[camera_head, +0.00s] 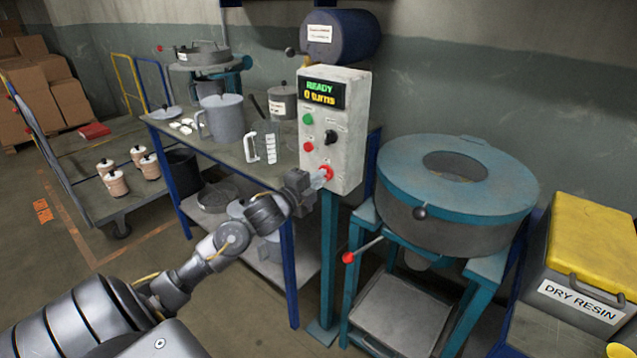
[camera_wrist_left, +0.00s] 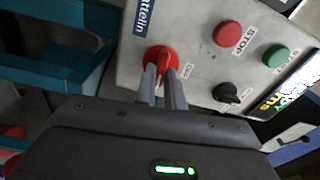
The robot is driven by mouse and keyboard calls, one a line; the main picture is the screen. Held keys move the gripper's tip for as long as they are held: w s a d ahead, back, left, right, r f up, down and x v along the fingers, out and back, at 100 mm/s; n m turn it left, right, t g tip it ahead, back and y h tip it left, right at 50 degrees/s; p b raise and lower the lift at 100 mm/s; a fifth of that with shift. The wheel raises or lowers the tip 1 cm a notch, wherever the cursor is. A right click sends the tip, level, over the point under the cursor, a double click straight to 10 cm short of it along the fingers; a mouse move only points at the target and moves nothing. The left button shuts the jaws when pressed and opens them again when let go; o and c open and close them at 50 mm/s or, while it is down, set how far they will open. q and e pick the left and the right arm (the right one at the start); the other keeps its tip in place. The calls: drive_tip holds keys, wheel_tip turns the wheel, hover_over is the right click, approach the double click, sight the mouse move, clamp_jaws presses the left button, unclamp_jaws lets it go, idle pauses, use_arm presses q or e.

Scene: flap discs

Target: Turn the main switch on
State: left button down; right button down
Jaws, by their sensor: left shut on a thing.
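The white control box (camera_head: 348,135) stands on a teal post, its display lit with "READY". The red rotary main switch (camera_head: 327,172) is at the bottom of its face. In the left wrist view the red switch (camera_wrist_left: 161,60) sits between the two fingers of my left gripper (camera_wrist_left: 162,85), which are shut on its knob. In the head view my left gripper (camera_head: 312,180) reaches the switch from the lower left and partly covers it. A black selector (camera_wrist_left: 226,93), a red STOP button (camera_wrist_left: 227,33) and a green button (camera_wrist_left: 275,57) are on the same face. My right gripper is not seen.
A round teal-lidded machine (camera_head: 455,180) with a ball-ended lever stands right of the box. A workbench (camera_head: 285,165) with a grey jug (camera_head: 223,118) is behind my left arm. A yellow-lidded resin bin (camera_head: 590,250) is at the far right.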

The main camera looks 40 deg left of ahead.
use_arm(q)
drive_tip(key=shift+m, duration=0.6)
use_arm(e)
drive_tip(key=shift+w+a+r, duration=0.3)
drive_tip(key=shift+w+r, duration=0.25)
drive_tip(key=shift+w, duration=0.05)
use_arm(q)
drive_tip(key=c, duration=1.5)
unclamp_jaws()
